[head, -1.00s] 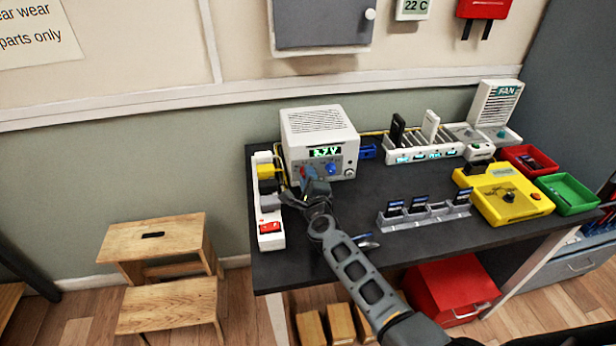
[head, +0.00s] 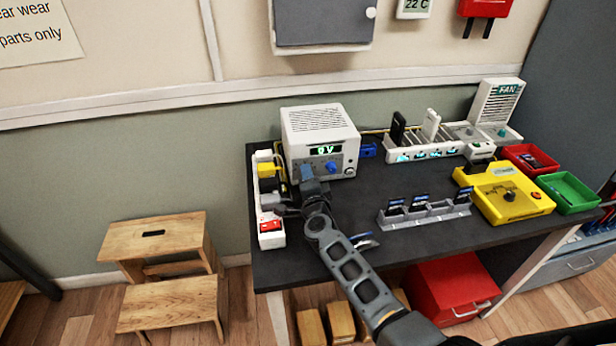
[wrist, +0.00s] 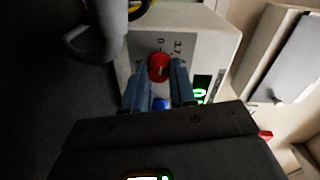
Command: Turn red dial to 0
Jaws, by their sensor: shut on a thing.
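The red dial (wrist: 158,67) is on the front panel of the white power supply box (head: 318,126), which stands at the table's back left. In the wrist view my gripper (wrist: 157,84) has one blue-grey finger on each side of the dial and is shut on it. Printed marks "0" and "3.7" show on the panel beside the dial. The dial's exact pointing is too small to tell. In the head view my gripper (head: 308,182) hides the dial. The box's green display (head: 324,150) reads about "0V".
A blue knob (head: 333,168) sits just right of the dial. A white power strip (head: 270,240) with a yellow plug and red switch lies close left of my gripper. A grey card rack (head: 425,213) stands to the right. Dark table (head: 300,262) is bare in front.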

